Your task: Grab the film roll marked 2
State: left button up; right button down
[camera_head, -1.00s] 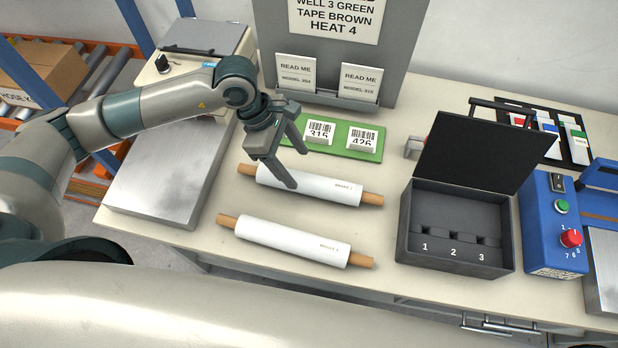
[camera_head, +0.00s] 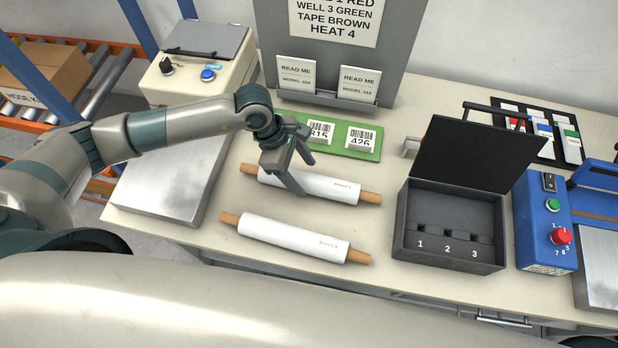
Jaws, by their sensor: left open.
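Two white film rolls with brown wooden ends lie on the bench, one behind the other. The far film roll (camera_head: 335,188) and the near film roll (camera_head: 292,238) each carry a small printed label at the right. The label numbers are too small to read surely. My left gripper (camera_head: 305,178) is open and points down over the left-middle part of the far roll. Its near finger covers part of that roll, and its other finger shows just behind it. I cannot tell whether either finger touches it. My right gripper is out of view.
A green board (camera_head: 340,145) with two barcode blocks lies close behind the gripper. An open black box (camera_head: 450,258) with slots 1, 2 and 3 stands to the right. A sign stand (camera_head: 400,60) rises behind. A metal plate (camera_head: 170,185) is at left.

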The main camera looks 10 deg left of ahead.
pick_arm(q)
jog(key=shift+p+x, duration=0.4)
jog(key=shift+x, duration=0.9)
jog(key=shift+c, duration=0.3)
jog(key=shift+r, duration=0.1)
jog(key=c, duration=1.5)
